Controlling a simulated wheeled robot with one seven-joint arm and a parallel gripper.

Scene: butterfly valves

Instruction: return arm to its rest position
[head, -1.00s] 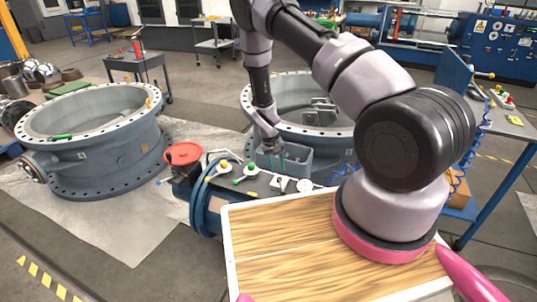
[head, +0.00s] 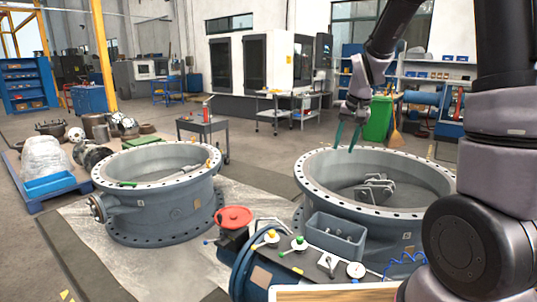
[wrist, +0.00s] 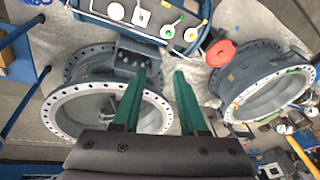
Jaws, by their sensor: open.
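My gripper (head: 347,135) hangs from my raised arm in the head view, above the far rim of the right valve body (head: 318,190). Its two green fingers are apart with nothing between them. In the wrist view my gripper (wrist: 158,85) also shows open and empty, with both fingers in front of the floor and valve parts. My arm rises along the right side of the head view.
A second large valve body (head: 120,212) stands at the left on a grey sheet. A small trolley (head: 203,127) stands behind.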

